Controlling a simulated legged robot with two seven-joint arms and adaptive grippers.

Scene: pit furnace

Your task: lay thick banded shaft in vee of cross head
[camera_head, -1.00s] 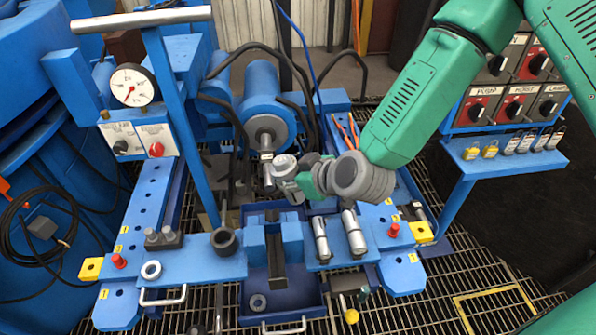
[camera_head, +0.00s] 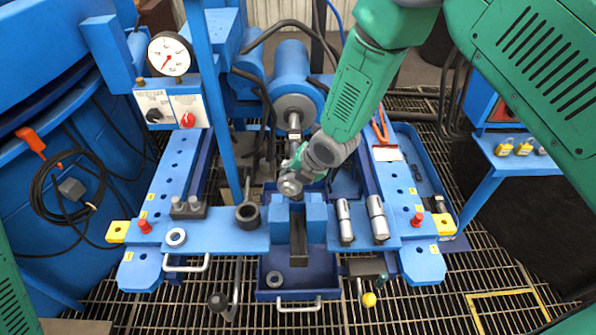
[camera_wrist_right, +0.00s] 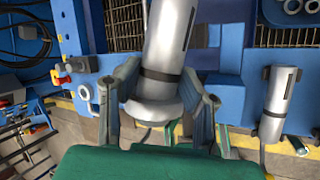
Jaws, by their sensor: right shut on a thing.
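My right gripper (camera_head: 300,176) is shut on a thick silver shaft, just behind and above the blue cross head (camera_head: 316,214) at the middle of the bench. In the head view only the round metal end of the shaft (camera_head: 290,186) shows clearly; the arm and gripper hide the rest. In the right wrist view the shaft (camera_wrist_right: 168,50) stands between the two fingers (camera_wrist_right: 158,106), with a dark band and a wider collar near the palm. Whether the shaft touches the cross head I cannot tell. My left gripper is out of view.
Two silver shafts (camera_head: 377,218) lie on the blue crossbeam right of the cross head. A dark ring-ended part (camera_head: 248,214) and a small ring (camera_head: 176,237) are at left. A blue drawer (camera_head: 290,294) holds another ring (camera_head: 274,278). The ram (camera_head: 295,106) is behind.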

